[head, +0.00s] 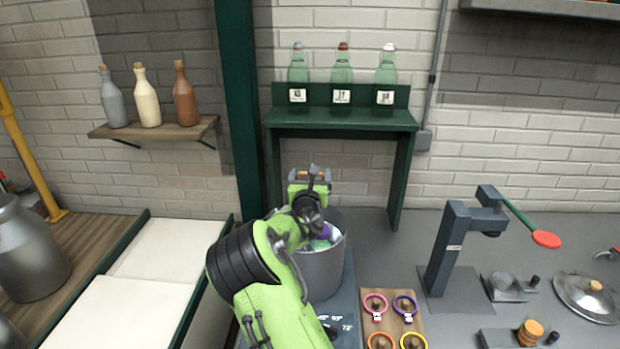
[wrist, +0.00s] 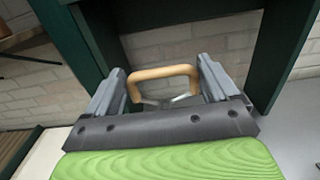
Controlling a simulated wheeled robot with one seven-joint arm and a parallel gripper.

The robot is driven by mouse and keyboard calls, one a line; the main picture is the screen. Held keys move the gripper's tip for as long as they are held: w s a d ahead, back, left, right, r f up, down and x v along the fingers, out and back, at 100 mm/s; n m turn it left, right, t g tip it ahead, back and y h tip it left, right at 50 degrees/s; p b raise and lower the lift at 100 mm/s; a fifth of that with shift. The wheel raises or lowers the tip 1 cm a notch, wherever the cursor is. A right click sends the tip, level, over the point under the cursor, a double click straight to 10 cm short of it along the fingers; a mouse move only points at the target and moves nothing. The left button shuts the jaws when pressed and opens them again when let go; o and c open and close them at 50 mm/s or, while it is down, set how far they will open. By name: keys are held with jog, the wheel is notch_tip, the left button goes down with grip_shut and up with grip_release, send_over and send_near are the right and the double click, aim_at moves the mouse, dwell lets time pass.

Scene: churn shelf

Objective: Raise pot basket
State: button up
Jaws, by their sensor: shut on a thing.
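A grey metal pot (head: 322,275) stands on a dark base below and partly behind my arm. Something pale green (head: 320,244) shows inside its rim, but my arm covers much of the opening. My gripper (head: 309,177) is above the pot, toward the green stand. In the wrist view, a light wooden handle (wrist: 165,72), bent in a squared loop, lies between the two grey fingers, and my gripper is shut on it. Thin metal shows under the handle. The rest of the basket is hidden, so its height in the pot cannot be told.
A green stand (head: 340,119) with several glass bottles rises behind my gripper, its legs close by. A board with coloured rings (head: 393,322) lies right of the pot. A dark press-like fixture (head: 455,245) stands farther right. Grey counter is clear behind it.

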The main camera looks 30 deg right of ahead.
notch_tip(320, 180, up, 12)
jog(key=p, duration=1.1)
jog(key=shift+p, duration=0.3)
jog(key=shift+a, duration=0.1)
jog(key=o, duration=1.2)
jog(key=shift+w+f, duration=0.1)
jog(key=shift+f, duration=0.05)
jog(key=b+v, duration=0.3)
jog(key=v, duration=1.3)
jog(key=shift+w, duration=0.1)
